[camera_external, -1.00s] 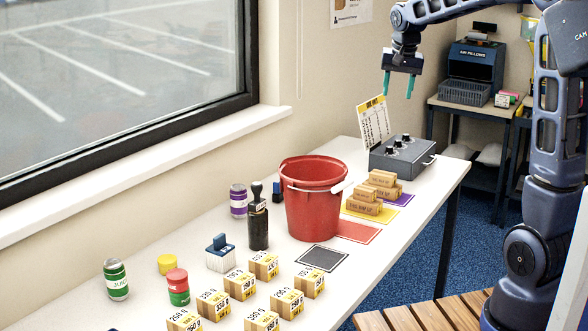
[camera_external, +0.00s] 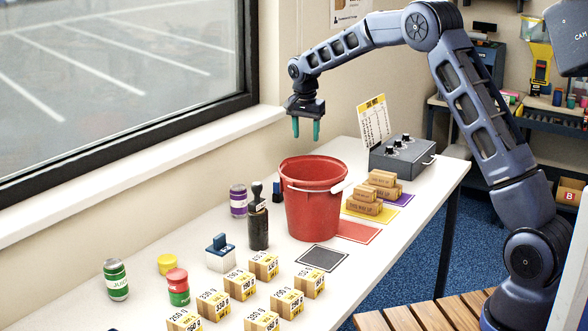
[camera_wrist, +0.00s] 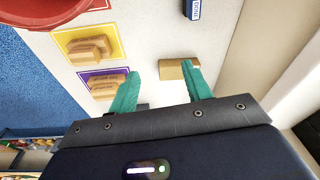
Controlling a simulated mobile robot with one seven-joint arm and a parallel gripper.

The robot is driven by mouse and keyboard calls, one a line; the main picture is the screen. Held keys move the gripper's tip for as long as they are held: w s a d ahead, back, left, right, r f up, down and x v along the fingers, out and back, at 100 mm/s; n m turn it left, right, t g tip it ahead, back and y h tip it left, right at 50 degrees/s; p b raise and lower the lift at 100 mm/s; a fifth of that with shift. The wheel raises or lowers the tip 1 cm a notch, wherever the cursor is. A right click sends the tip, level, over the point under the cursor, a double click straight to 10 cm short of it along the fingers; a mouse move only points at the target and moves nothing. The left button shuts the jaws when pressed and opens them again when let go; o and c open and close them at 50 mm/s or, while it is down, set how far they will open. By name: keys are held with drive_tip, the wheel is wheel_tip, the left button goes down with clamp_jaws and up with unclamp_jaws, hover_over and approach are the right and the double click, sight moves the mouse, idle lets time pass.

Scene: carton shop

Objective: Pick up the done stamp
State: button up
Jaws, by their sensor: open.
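A small blue block with a white label (camera_wrist: 193,9), whose lettering looks like DONE, is cut off at the top edge of the wrist view. It appears to be the dark blue thing (camera_external: 277,190) partly hidden behind the bucket's left side in the external view. My gripper (camera_external: 306,130) is open and empty, pointing down high above the table behind the bucket. In the wrist view the teal fingers (camera_wrist: 160,70) are spread apart, with the blue block beyond them.
A red bucket (camera_external: 312,208) stands on the table (camera_external: 342,282). A tan block (camera_wrist: 176,70) lies below the fingers. Cartons (camera_external: 365,201) sit on mats at right; the window wall is close behind.

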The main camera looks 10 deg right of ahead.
drive_tip(key=m, duration=0.1)
hover_over(279, 180)
drive_tip(key=f, duration=1)
drive_tip(key=shift+s+a+f, duration=0.15)
drive_tip(key=shift+s+a, duration=0.1)
drive_tip(key=shift+s, duration=0.15)
drive_tip(key=f, duration=0.5)
drive_tip(key=shift+w+d+f, duration=0.15)
drive_tip(key=shift+w+d, duration=0.1)
drive_tip(key=shift+w, duration=0.05)
drive_tip(key=shift+w+f, duration=0.2)
drive_tip(key=shift+f, duration=2.6)
clamp_jaws()
